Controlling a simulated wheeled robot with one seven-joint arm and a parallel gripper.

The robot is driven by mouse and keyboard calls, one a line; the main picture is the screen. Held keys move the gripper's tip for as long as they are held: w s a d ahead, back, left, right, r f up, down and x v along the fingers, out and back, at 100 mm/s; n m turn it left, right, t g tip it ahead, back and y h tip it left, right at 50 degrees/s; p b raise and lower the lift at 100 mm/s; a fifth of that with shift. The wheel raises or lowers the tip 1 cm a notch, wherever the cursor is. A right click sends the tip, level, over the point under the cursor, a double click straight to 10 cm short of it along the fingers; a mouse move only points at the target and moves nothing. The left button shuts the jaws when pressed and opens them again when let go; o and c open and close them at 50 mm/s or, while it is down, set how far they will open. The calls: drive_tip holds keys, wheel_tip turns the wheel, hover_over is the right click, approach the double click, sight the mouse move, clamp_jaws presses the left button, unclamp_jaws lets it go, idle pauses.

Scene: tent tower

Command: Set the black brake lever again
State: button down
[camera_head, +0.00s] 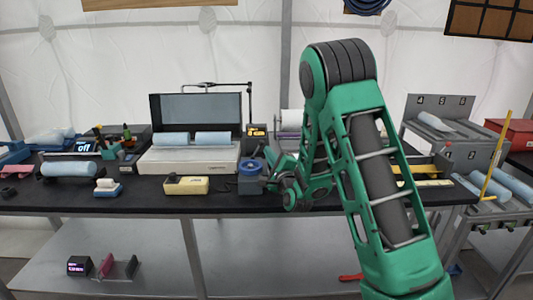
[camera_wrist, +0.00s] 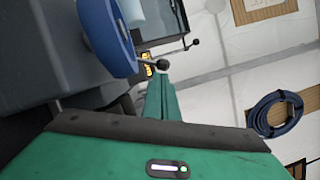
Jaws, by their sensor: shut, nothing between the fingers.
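A grey device with a blue wheel (camera_head: 250,167) stands on the dark bench, just left of my gripper (camera_head: 270,157). In the wrist view the blue wheel (camera_wrist: 106,36) is close at the upper left. A short rod with a black ball knob (camera_wrist: 162,65), which looks like the brake lever, sticks out beside the wheel. My green gripper fingers (camera_wrist: 161,98) are shut and empty, their tips just below the knob in the picture. I cannot tell whether they touch it. The lever's base is hidden.
A yellow box (camera_head: 186,186) lies left of the device. Behind it is an open case (camera_head: 190,160) with pale blue rolls. A black-and-yellow meter (camera_head: 256,131) stands behind the wheel. Racks with rolls (camera_head: 470,155) stand at the right. A blue coil (camera_wrist: 277,113) hangs on the wall.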

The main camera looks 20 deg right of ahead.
drive_tip(key=shift+w+d+r, duration=0.1)
drive_tip(key=shift+w+r, duration=0.1)
drive_tip(key=shift+w, duration=0.75)
